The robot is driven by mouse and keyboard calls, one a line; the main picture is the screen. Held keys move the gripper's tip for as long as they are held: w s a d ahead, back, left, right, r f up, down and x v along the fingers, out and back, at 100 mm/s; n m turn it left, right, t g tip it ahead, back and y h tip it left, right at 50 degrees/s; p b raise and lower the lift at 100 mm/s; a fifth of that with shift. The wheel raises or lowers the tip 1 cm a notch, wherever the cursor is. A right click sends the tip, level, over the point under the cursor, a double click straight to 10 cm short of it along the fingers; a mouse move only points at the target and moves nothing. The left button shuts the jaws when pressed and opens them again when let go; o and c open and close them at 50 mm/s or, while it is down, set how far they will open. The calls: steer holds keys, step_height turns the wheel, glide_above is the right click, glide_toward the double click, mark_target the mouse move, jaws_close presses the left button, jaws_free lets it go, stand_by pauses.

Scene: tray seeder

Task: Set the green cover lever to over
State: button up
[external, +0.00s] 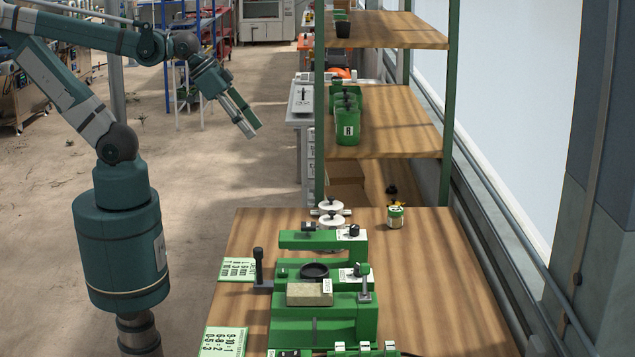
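The green seeder machine (290,325) stands on the wooden table. An upright lever with a dark handle (259,262) is at its left side. My gripper (247,126) hangs in the air left of the shelf, beyond and above the machine, touching nothing. Its fingers are seen from the side, so their opening is unclear.
A tan block (309,294) and a black round dish (314,270) sit on the machine. A small labelled jar (395,217) stands at the table's back. The shelf (390,115) with green pots rises behind. The table's right side is clear.

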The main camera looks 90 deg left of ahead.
steer(key=c, duration=0.7)
steer(key=shift+w+d+r, duration=0.1)
steer(key=shift+w+r, duration=0.05)
jaws_close()
steer(key=w+d+r+n+g+h+p, duration=0.15)
steer(key=w+d+r+n, duration=0.3)
steer(key=w+d, duration=0.55)
steer(key=w+d+r+n+g+p, duration=0.25)
steer(key=w+d+n, duration=0.25)
steer(key=w+d, duration=0.5)
steer(key=w+d+f+n+g+p, duration=0.1)
steer(key=w+d+f+n, duration=0.1)
steer(key=d, duration=0.7)
steer(key=w+d+f+n+g+p, duration=0.1)
steer(key=w+d+f+n+p, duration=0.1)
steer(key=d, duration=0.7)
steer(key=w+d+f+n+g+p, duration=0.1)
steer(key=w+d+f+n, duration=0.3)
steer(key=d, duration=0.6)
steer(key=shift+w+f+p, duration=0.6)
steer(key=shift+w+f, duration=0.4)
steer(key=shift+w, duration=0.3)
steer(key=shift+n+y, duration=0.25)
